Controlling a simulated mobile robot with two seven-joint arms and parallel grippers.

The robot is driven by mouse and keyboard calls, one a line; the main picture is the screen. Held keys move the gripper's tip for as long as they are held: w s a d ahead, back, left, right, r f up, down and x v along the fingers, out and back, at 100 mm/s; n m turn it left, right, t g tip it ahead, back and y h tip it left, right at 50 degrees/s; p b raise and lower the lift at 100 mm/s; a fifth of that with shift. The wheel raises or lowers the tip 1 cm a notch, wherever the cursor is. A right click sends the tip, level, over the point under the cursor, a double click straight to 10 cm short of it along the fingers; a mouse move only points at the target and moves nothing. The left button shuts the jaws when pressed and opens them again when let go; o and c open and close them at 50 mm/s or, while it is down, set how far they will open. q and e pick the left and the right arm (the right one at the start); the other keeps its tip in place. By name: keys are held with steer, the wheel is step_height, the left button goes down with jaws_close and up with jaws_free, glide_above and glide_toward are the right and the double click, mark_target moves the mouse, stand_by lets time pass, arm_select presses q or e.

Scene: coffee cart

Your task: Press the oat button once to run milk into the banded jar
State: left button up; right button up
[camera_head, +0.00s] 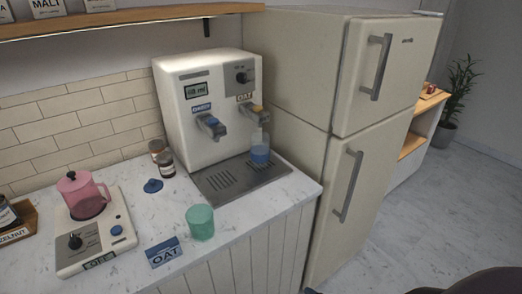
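The white milk dispenser (190,125) stands on the counter against the tiled wall. Its right spout has the OAT label (244,97) and an orange-yellow button (257,108). Its left spout has a blue label, apparently DAIRY, and a blue button (212,121). A clear jar (260,150) with a blue part around its lower half stands upright on the drip tray (222,193), below the oat spout. I cannot tell whether the blue is a band or contents, nor how full the jar is. Neither gripper is in view.
A green cup (200,222) and a blue-and-grey OAT card (163,253) stand near the counter's front edge. A pink jug (84,196) sits on a white appliance (92,243) at left. Small bottles (167,166) and a blue lid (153,186) are left of the dispenser. A fridge (345,130) stands close at right.

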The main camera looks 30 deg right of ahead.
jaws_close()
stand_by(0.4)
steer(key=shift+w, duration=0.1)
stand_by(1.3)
